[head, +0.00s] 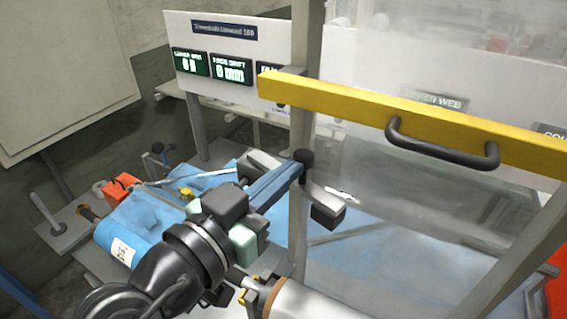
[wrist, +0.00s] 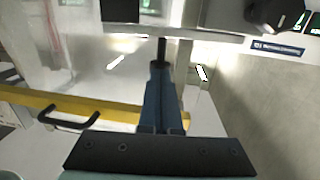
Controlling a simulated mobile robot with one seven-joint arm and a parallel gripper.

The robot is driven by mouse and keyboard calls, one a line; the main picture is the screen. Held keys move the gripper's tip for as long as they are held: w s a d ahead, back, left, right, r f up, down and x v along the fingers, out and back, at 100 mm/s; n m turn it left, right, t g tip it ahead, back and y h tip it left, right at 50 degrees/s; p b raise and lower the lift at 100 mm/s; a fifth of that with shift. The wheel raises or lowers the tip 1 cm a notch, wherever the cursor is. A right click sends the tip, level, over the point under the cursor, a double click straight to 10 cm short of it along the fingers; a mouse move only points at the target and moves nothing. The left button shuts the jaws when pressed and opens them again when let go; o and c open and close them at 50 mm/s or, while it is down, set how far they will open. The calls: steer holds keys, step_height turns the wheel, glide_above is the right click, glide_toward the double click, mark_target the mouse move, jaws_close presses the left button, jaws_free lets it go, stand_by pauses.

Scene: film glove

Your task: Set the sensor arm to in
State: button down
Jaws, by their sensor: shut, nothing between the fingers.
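My gripper (head: 294,170) has long blue fingers, closed together, reaching up and right in the head view. Their tips are at or just in front of a round black knob (head: 304,157); I cannot tell whether they touch it. The knob appears to belong to the sensor arm, a grey bar whose dark block end (head: 327,208) shows right of the fingers; my gripper hides part of it. In the wrist view my gripper (wrist: 160,68) points up, with a short black piece (wrist: 162,50) at its tips.
A yellow guard rail (head: 420,118) with a black handle (head: 440,150) crosses in front at right. A grey post (head: 300,220) stands by the fingertips. A display panel (head: 240,45) reads "0 mm". Blue film (head: 150,215) lies at left, and a pale roller (head: 310,300) is below.

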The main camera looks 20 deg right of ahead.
mark_target(309, 165)
stand_by(0.3)
steer(key=d+b, duration=0.3)
steer(key=shift+w+d+b, duration=0.15)
steer(key=shift+w+b, duration=0.1)
steer(key=shift+b, duration=0.05)
steer(key=shift+r, duration=0.1)
steer(key=shift+s, duration=0.1)
